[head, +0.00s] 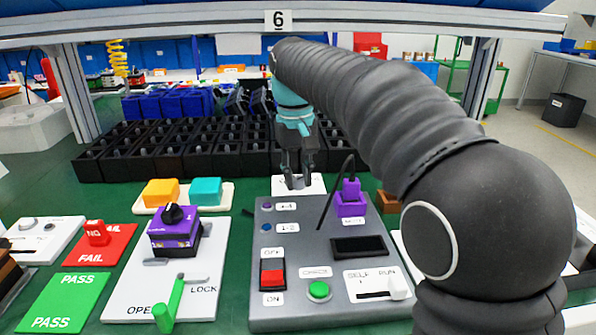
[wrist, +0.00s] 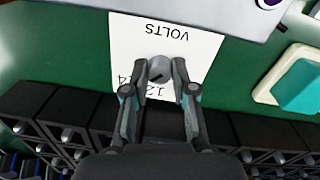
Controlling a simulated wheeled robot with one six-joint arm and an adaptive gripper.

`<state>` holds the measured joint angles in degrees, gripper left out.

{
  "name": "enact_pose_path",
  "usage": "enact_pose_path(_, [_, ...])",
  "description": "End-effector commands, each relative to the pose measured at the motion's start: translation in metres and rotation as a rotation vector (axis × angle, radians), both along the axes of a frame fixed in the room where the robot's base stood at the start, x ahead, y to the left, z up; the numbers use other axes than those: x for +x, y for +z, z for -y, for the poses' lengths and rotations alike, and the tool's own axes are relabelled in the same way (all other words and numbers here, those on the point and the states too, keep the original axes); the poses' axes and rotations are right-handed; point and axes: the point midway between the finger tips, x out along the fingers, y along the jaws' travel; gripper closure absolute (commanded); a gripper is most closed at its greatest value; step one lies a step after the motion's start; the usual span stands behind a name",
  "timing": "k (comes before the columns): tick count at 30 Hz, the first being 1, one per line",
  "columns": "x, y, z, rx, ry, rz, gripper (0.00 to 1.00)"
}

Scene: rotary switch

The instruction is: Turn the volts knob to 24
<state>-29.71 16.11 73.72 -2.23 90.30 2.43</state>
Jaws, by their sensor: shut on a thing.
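The volts knob (wrist: 159,71) is a small grey round knob with a dark line on its face, on a white plate (wrist: 195,62) marked VOLTS, upside down in the wrist view. A 12 shows below the knob, and a 4 shows partly covered by the left finger. The exact mark the line points to is unclear. My gripper (wrist: 160,74) is shut on the knob, one finger on each side. In the head view my gripper (head: 298,174) points down onto the white plate (head: 316,185) behind the grey panel, and its fingers hide most of the knob.
A grey control panel (head: 290,240) with a red rocker, green button and purple plug (head: 350,205) stands in front of the plate. Black bins (head: 225,150) line the back. Orange and teal blocks (head: 205,190) sit on a tray to the left.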

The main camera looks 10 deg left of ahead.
Motion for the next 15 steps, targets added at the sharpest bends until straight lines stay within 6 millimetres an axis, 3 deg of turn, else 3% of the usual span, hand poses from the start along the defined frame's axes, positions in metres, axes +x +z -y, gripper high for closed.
enact_pose_path(15, [0.0002,-0.0007,-0.0005,0.001,-0.129,0.000,1.00])
